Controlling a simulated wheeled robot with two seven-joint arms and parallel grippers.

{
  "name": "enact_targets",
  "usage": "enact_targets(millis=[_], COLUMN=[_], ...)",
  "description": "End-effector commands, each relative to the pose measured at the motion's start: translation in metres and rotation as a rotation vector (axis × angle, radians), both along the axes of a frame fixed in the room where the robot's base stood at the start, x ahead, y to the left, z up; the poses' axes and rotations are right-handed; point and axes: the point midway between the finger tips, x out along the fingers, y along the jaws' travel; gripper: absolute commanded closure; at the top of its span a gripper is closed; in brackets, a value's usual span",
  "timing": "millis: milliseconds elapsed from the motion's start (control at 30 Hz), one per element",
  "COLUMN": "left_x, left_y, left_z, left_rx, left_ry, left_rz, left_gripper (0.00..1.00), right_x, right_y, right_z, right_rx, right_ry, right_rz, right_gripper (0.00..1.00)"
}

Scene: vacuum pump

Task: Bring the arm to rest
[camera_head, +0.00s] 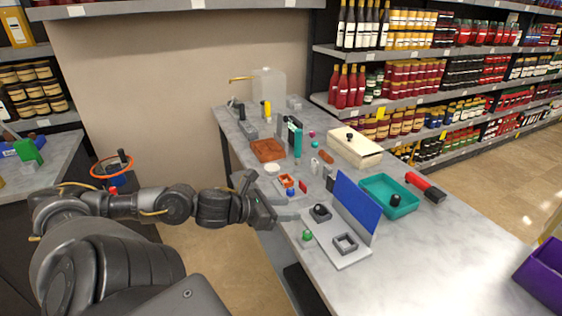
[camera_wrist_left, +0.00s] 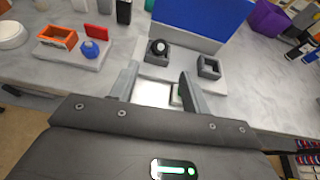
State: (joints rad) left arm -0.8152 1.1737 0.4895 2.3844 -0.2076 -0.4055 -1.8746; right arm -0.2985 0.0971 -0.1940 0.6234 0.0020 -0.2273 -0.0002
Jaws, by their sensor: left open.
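My left arm comes in from the left in the head view. My left gripper (camera_head: 292,208) is at the near edge of the marble table (camera_head: 400,240), pointing right, beside the grey stand with a blue back panel (camera_head: 358,203). In the left wrist view the two fingers of the left gripper (camera_wrist_left: 158,88) are apart with nothing held between them. A small green object shows past the right finger. A black knob (camera_wrist_left: 158,47) sits in one square holder on the stand; the other square holder (camera_wrist_left: 209,67) looks empty. My right gripper is not in view.
A teal tray (camera_head: 412,207), a red-handled tool (camera_head: 424,187), a cream box (camera_head: 354,148) and a brown tray (camera_head: 267,150) are on the table. A green ball (camera_head: 307,235) lies near the gripper. Stocked shelves stand behind.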

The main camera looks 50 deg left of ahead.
Motion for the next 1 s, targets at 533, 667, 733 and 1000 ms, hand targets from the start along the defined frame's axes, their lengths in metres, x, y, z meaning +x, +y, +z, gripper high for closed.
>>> enact_targets(millis=[533,667,733,1000], left_x=[-0.010,-0.010,-0.010,-0.028], left_y=[0.003,0.003,0.003,0.022], left_z=[0.005,0.005,0.005,-0.030], left_rx=[0.004,0.004,0.004,-0.269], left_ry=[0.001,0.001,0.001,0.096], left_rz=[0.000,0.000,0.000,0.285], left_gripper=[0.53,0.53,0.53,0.53], right_x=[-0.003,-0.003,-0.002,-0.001], right_y=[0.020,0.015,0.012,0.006], right_z=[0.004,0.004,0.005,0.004], right_rx=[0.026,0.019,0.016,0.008], right_ry=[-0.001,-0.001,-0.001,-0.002], right_rz=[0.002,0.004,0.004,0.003], right_gripper=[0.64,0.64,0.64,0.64])
